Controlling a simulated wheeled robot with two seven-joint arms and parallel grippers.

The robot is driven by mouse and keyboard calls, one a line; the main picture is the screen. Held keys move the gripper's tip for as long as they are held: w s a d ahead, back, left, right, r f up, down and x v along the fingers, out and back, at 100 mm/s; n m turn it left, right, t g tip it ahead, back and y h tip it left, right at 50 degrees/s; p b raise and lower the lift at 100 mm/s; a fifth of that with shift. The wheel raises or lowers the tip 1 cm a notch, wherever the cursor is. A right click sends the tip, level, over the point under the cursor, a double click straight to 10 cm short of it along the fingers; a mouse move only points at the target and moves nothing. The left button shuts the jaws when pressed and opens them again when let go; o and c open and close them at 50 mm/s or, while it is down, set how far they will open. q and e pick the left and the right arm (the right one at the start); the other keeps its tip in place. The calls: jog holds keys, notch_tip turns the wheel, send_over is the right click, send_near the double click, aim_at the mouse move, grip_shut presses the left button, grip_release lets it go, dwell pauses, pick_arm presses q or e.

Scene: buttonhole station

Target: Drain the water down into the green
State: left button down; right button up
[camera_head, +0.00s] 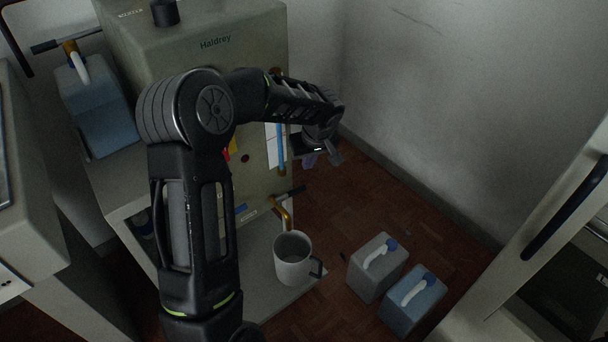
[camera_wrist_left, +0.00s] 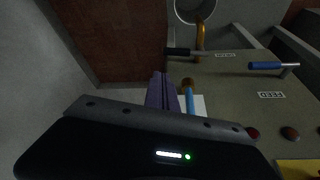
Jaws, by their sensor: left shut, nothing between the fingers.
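A grey-green machine (camera_head: 216,62) marked "Haldrey" carries an upright gauge tube (camera_head: 282,147) with a blue column, beside a white card; the tube also shows in the left wrist view (camera_wrist_left: 190,102). I see no green mark on it. Below is a brass spout (camera_head: 286,215) with a black lever (camera_head: 291,192), sideways in the left wrist view (camera_wrist_left: 181,51). A light grey mug (camera_head: 293,262) stands beneath the spout. My left gripper (camera_head: 309,160) is shut and empty, beside the gauge and above the lever; its purple fingers (camera_wrist_left: 160,88) touch nothing I can make out. My right gripper is out of view.
A grey jug (camera_head: 367,280) and a blue jug (camera_head: 420,312) stand on the floor at right. Another blue jug (camera_head: 97,115) sits at left. A blue-handled lever (camera_wrist_left: 265,65) is on the machine front. Wooden floor (camera_head: 370,195) is free toward the wall.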

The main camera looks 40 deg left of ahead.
pick_arm(q)
jog(key=shift+f, duration=0.15)
jog(key=b+x, duration=0.2)
jog(key=x, duration=0.7)
jog(key=shift+a+f, duration=0.15)
jog(key=shift+f, duration=0.2)
jog(key=shift+d+m+b, duration=0.45)
jog(key=shift+m+b, duration=0.05)
jog(key=shift+s+d+m+t, duration=0.3)
jog(key=shift+d+m, duration=0.1)
jog(key=shift+m, duration=0.2)
jog(key=shift+s+d+m+t+h+b, duration=0.15)
jog(key=shift+s+d+m+h+b, duration=0.25)
jog(key=shift+s+d+m, duration=0.25)
jog(key=shift+s+d+m+t+h+b, duration=0.15)
jog(key=shift+s+d+m+h+b, duration=0.2)
jog(key=shift+d+m, duration=0.5)
jog(key=shift+a+r, duration=0.1)
